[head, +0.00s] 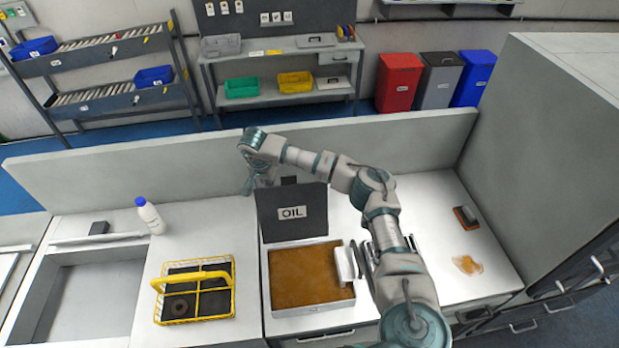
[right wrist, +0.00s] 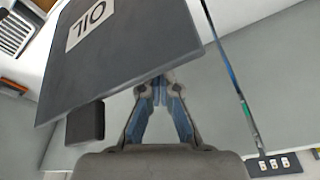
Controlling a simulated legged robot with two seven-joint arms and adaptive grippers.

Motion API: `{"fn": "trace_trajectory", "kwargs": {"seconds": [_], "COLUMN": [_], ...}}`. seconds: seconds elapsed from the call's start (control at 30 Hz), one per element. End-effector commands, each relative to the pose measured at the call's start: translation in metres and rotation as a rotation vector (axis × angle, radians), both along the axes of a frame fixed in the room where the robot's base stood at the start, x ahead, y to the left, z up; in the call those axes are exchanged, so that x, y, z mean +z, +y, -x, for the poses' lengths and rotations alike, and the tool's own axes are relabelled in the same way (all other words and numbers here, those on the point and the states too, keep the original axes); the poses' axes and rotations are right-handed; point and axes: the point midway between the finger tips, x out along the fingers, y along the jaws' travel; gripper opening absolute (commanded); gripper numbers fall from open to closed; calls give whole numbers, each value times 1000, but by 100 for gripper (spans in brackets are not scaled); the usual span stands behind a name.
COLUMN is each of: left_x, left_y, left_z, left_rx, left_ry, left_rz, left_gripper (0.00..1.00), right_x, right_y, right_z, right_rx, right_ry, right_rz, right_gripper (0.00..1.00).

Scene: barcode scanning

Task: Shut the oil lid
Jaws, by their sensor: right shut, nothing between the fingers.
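The dark grey oil lid (head: 272,226), with a white OIL label, stands upright at the back edge of the white-rimmed oil fryer (head: 312,310), which holds brown oil. The lid is open. My right gripper (head: 251,186) hangs at the lid's upper left corner, fingers together and empty. In the right wrist view the lid (right wrist: 130,50) fills the upper left, with a dark block-like handle (right wrist: 86,123) at its edge. The shut fingers (right wrist: 160,88) are by that edge; I cannot tell whether they touch it. My left gripper is not in view.
A yellow basket (head: 170,319) stands left of the fryer, with a white bottle (head: 150,217) behind it. A white piece (head: 345,264) sits at the fryer's right rim. A brush-like block (head: 466,217) and brown stain (head: 467,264) are on the right counter. A low wall (head: 120,186) runs behind.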

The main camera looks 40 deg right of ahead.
Motion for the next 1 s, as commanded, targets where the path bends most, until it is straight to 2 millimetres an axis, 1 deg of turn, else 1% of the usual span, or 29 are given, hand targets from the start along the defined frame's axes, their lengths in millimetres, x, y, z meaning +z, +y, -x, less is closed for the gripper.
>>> {"fn": "trace_trajectory", "kwargs": {"seconds": [0.17,0.43,0.7,0.8,1.0], "left_x": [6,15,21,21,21], "left_y": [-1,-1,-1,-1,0], "left_z": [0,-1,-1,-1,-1], "left_rx": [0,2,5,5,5], "left_ry": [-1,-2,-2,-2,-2], "left_rz": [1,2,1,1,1], "left_gripper": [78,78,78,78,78], "right_x": [6,16,21,22,21], "right_y": [10,27,37,38,38], "right_z": [11,36,57,60,60], "right_rx": [3,4,3,2,1], "right_ry": [0,-1,1,1,1], "right_rz": [2,4,2,2,1], "right_gripper": [0,0,0,0,0]}}
